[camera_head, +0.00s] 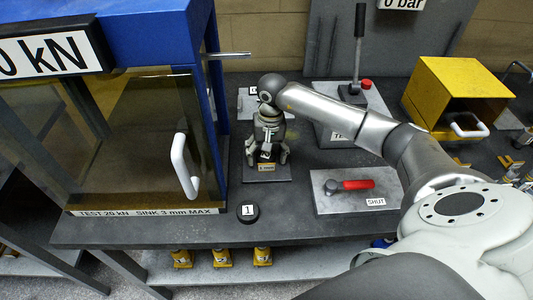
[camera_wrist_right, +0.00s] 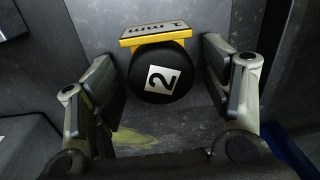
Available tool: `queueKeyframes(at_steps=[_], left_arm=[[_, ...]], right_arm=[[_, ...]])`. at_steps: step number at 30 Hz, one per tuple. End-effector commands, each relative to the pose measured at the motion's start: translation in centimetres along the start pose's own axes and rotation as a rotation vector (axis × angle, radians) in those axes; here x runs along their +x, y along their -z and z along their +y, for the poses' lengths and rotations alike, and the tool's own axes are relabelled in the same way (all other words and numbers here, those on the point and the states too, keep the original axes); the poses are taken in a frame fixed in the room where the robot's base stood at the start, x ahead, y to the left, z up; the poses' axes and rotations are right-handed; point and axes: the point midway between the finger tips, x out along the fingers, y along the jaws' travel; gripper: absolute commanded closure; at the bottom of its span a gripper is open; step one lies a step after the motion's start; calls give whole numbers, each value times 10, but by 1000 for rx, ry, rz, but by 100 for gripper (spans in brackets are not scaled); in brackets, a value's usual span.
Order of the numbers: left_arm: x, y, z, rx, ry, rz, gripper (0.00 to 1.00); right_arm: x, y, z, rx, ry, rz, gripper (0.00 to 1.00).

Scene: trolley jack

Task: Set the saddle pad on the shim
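A black round pad marked 2 (camera_wrist_right: 163,76) lies between the fingers of my right gripper (camera_wrist_right: 165,88) in the right wrist view. Dark gaps show between it and both fingers, so the gripper is open around it. A yellow-edged tag reading "1 mm" (camera_wrist_right: 158,33) touches or overlaps the pad's upper edge; which one lies on top I cannot tell. In the head view my right gripper (camera_head: 267,150) points down over a dark plate (camera_head: 282,177) with a yellow tag (camera_head: 265,168). It hides the pad there. My left gripper is not in view.
Another black pad marked 1 (camera_head: 248,212) lies near the bench's front. A plate with a red lever (camera_head: 350,185) is to the right. A blue-framed press with a clear door (camera_head: 150,120) stands left. A yellow box (camera_head: 455,90) stands at the back right. Yellow-tagged parts (camera_head: 222,257) are on the lower shelf.

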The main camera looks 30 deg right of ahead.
Motion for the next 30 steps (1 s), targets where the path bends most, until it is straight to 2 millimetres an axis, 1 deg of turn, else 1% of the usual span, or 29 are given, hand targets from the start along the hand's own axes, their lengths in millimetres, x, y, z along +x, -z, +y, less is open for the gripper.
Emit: queueKeyframes(at_steps=[8,11,14,15,17,24,27,30], left_arm=[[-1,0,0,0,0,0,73],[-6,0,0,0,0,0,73],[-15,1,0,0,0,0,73],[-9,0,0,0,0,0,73],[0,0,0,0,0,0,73],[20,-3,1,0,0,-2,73],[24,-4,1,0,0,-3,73],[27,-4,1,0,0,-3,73]], right_arm=[[-1,0,0,0,0,0,27],[-5,0,-1,0,1,0,27],[-13,0,-1,0,1,-1,27],[-15,1,-1,-1,2,4,27],[-26,2,0,-1,2,8,27],[-83,1,0,-1,2,7,27],[-102,1,-1,0,2,5,27],[-115,1,-1,0,1,2,27]])
